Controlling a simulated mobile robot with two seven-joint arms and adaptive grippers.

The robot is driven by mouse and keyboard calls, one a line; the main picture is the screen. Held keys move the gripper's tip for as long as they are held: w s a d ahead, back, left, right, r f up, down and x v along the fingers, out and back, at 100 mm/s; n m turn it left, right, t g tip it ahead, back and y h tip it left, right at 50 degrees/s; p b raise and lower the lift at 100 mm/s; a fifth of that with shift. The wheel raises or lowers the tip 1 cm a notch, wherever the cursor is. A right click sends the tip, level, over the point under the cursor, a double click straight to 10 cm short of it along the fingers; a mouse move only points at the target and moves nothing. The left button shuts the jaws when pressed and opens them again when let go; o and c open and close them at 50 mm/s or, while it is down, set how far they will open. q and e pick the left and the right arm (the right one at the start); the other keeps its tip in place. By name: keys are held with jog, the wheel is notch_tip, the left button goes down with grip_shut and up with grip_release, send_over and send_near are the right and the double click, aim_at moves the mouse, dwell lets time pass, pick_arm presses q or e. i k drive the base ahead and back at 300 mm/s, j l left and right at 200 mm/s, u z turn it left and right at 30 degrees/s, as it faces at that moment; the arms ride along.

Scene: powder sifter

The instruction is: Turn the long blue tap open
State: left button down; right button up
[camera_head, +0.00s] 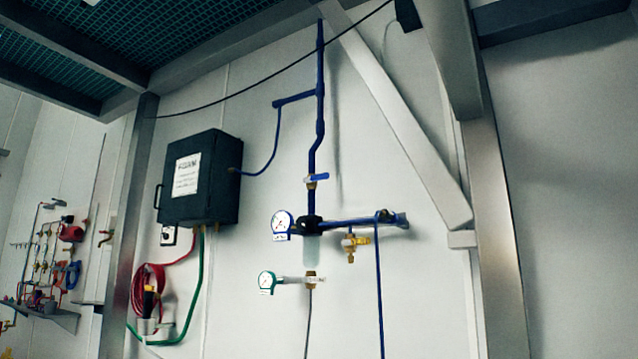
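The long blue tap (317,179) is a small blue lever on a brass fitting, set on the vertical blue pipe (320,90) in the middle of the head view. Its lever lies roughly level, across the pipe. A second, smaller tap (352,240) with a brass body hangs below the horizontal blue pipe (355,222) to the right. Neither of my grippers shows in the head view, so nothing of mine is seen touching the tap.
A round gauge (282,223) and a lower gauge (267,281) stick out left of the pipe. A black box (199,180) hangs on the wall further left, with a red hose (147,290) below. A diagonal beam (400,120) and steel post (500,240) stand at right.

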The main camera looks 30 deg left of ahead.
aim_at(325, 175)
jog(key=i+j, duration=0.2)
jog(key=j, duration=0.2)
jog(key=i+j, duration=0.15)
jog(key=j, duration=0.2)
jog(key=i+j, duration=0.2)
jog(key=j, duration=0.2)
